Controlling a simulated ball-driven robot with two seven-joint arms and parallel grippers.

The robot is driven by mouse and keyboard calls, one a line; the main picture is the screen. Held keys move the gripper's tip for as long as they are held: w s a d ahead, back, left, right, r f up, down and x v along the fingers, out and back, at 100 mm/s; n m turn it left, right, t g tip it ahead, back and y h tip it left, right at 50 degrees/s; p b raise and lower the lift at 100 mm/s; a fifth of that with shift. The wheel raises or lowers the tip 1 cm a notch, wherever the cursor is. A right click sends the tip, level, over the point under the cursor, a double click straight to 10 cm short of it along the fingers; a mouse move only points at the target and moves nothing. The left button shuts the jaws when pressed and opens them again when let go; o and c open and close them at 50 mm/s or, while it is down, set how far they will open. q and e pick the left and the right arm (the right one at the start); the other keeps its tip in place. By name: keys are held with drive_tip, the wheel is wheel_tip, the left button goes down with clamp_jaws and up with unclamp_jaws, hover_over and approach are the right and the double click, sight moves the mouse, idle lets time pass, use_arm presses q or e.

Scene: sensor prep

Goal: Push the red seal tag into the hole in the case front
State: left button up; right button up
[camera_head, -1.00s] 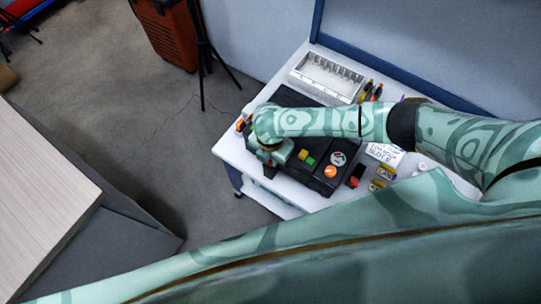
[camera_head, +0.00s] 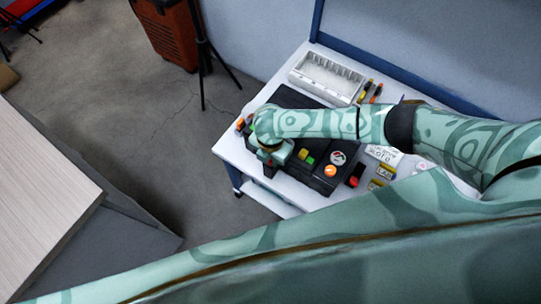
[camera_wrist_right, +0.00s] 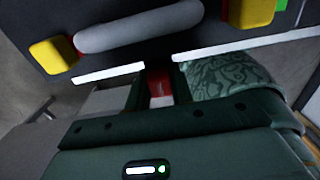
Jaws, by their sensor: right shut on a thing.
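The black case (camera_head: 290,97) lies on a white table in the head view. My right gripper (camera_head: 268,166) is at its front left edge. In the right wrist view my right gripper (camera_wrist_right: 158,88) is shut on the red seal tag (camera_wrist_right: 159,83), which shows between the fingers. The tag's far end and the hole are hidden. The case front (camera_wrist_right: 115,52) is just beyond the fingertips, with a grey handle (camera_wrist_right: 138,26) and yellow latches (camera_wrist_right: 51,54). I cannot tell whether the tag touches the case. My left gripper is not in view.
The white table (camera_head: 233,150) also holds a white divided tray (camera_head: 327,76) at the back, markers (camera_head: 376,93), and small labelled blocks (camera_head: 384,172) right of the case. A tripod (camera_head: 204,50) stands behind. A wooden-topped cabinet (camera_head: 45,200) is at left, with clear floor between.

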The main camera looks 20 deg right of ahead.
drive_tip(key=shift+f, duration=0.1)
idle(0.6)
drive_tip(key=o, duration=1.2)
drive_tip(key=shift+o, duration=0.2)
wheel_tip(320, 180, up, 7)
drive_tip(key=p, duration=0.6)
drive_tip(key=shift+p, duration=0.4)
